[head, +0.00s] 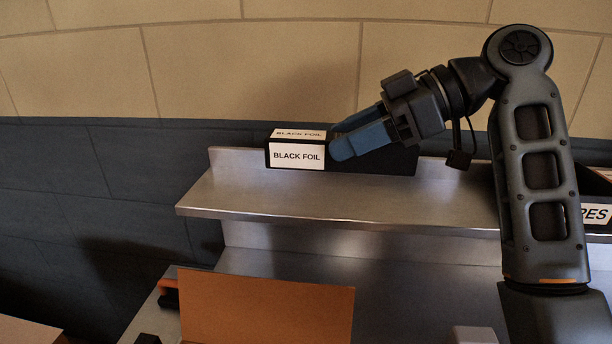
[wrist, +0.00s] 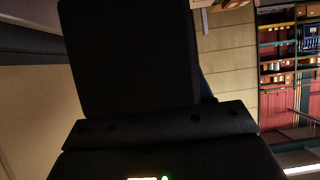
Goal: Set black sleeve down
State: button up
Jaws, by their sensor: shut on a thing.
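The black sleeve (head: 297,155) is a long black box with white "BLACK FOIL" labels on its front and top, at the upper centre of the head view. It sits level at the metal shelf (head: 260,198); whether its underside touches the shelf is unclear. My gripper (head: 337,137), with blue fingers, comes from the right and is shut on the sleeve's middle. The fingers hide part of its front. In the wrist view a large dark shape, probably the sleeve (wrist: 135,60), fills the middle; the fingertips cannot be made out there.
A container with a label ending "PES" (head: 596,214) stands at the right, behind my arm. The shelf's front strip is bare. An orange panel (head: 265,308) stands below. A tiled wall (head: 200,70) rises behind. The wrist view shows distant stocked racks (wrist: 285,65).

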aim_at(307, 156)
jog(key=a+f, duration=0.1)
jog(key=w+a+f, duration=0.1)
jog(key=a, duration=0.1)
jog(key=w+a+f+p, duration=0.1)
jog(key=a, duration=0.1)
jog(key=shift+a+f, duration=0.2)
jog(key=shift+a, duration=0.05)
jog(key=shift+w+a+f, duration=0.1)
jog(key=shift+a+f, duration=0.2)
jog(key=shift+f, duration=0.05)
jog(key=shift+f+p, duration=0.45)
jog(key=shift+f, duration=1.45)
jog(key=shift+f, duration=0.15)
jog(key=o, duration=1.1)
jog(key=shift+c, duration=0.2)
